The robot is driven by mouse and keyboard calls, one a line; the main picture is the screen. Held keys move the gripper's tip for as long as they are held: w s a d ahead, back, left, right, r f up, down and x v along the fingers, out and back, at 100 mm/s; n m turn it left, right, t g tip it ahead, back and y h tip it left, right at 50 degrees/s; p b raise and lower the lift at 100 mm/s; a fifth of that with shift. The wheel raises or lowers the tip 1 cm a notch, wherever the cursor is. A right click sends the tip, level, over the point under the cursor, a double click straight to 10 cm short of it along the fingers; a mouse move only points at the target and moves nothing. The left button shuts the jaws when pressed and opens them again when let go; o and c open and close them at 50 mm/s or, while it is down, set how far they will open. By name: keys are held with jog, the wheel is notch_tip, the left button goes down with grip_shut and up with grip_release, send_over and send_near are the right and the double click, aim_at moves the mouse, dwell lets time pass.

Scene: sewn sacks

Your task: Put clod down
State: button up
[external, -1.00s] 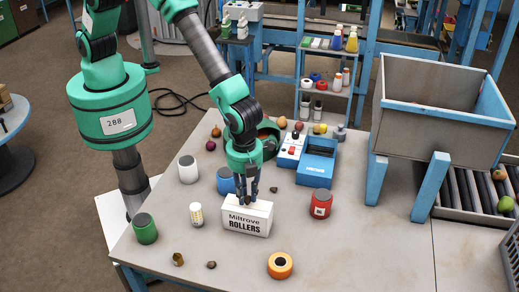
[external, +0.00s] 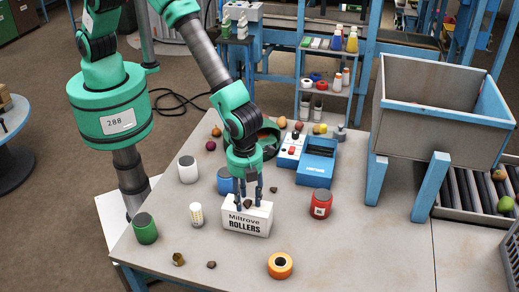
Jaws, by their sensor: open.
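A small dark brown clod (external: 248,204) is at the top of the white box lettered "Miltrove ROLLERS" (external: 246,222) and appears to rest on it. My gripper (external: 249,204) is directly above the box, pointing down. Its fingers are spread, one on each side of the clod, with a gap visible around it. Other similar brown lumps lie on the table: one behind the box (external: 273,189), and two near the front left edge, a larger one (external: 178,259) and a smaller one (external: 211,265).
Around the box stand a blue can (external: 226,181), a white-yellow cylinder (external: 197,214), a red can (external: 321,204) and an orange tape roll (external: 280,265). A blue device (external: 316,165) and a large grey bin (external: 435,115) are farther back right. The table's right front is clear.

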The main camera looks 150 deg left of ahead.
aim_at(246, 201)
notch_tip(246, 201, up, 12)
jog(key=b, duration=0.1)
dwell(0.7)
jog(key=shift+r, duration=0.1)
dwell(0.4)
jog(key=shift+d+r, duration=0.1)
jog(key=shift+r, duration=0.05)
